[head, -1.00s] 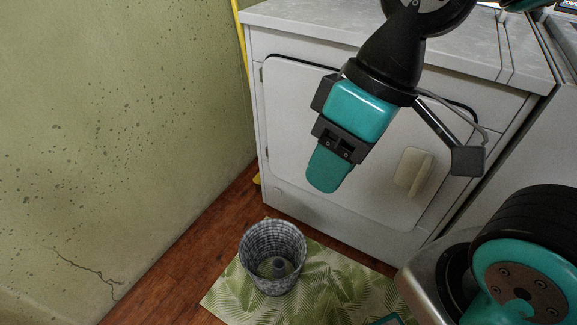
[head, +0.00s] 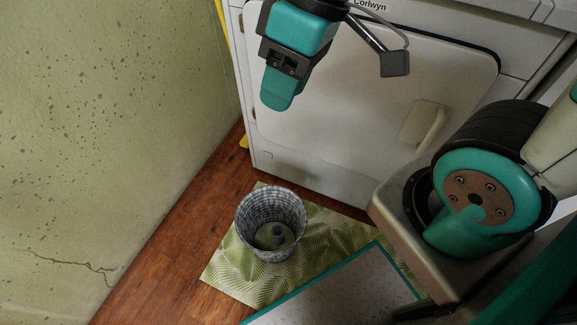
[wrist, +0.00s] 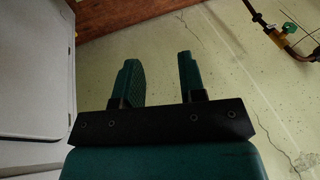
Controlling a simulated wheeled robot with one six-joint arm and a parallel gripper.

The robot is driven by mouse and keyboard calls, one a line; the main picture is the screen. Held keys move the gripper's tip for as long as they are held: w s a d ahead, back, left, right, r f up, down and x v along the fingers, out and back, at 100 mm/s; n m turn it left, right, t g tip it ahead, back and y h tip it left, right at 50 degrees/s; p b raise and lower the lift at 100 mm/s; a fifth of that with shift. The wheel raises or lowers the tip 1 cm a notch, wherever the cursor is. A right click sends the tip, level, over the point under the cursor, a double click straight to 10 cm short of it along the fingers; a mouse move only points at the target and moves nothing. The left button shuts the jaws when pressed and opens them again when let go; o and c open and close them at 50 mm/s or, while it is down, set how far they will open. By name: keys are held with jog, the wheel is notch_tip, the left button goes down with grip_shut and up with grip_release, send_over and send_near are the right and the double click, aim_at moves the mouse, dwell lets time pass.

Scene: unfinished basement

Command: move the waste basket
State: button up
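The waste basket (head: 270,222) is a grey woven, open-topped basket standing upright on a green leaf-patterned mat (head: 225,277). A small dark round shape shows inside at its bottom. My gripper (head: 277,92) is in the upper middle of the head view, in front of the white appliance and well above the basket, not touching it. In the wrist view my gripper (wrist: 160,82) has its two fingers apart with nothing between them. The basket is not in the wrist view.
A white front-loading appliance (head: 330,120) stands behind the mat. A speckled, cracked green wall (head: 100,120) is on the left. Bare wood floor (head: 180,255) lies between wall and mat. A pipe with a green valve (wrist: 288,28) shows in the wrist view.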

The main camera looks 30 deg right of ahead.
jog(key=w+d+f+b, duration=0.2)
jog(key=w+f+b, duration=0.3)
jog(key=f, duration=0.4)
jog(key=w+d+f+n+b, duration=0.1)
jog(key=w+f+b, duration=0.3)
jog(key=f, duration=0.5)
jog(key=w+d+f+b, duration=0.2)
jog(key=w+f+b, duration=0.3)
jog(key=f, duration=0.4)
jog(key=n+h+b, duration=0.1)
jog(key=n+b, duration=0.1)
jog(key=b, duration=0.5)
send_over(279, 188)
jog(key=d, duration=0.4)
notch_tip(279, 188, down, 20)
jog(key=shift+s+d, duration=0.15)
jog(key=shift+s, duration=0.15)
jog(key=b+x, duration=0.9)
jog(key=x, duration=0.8)
jog(key=shift+w+f, duration=0.2)
grip_shut()
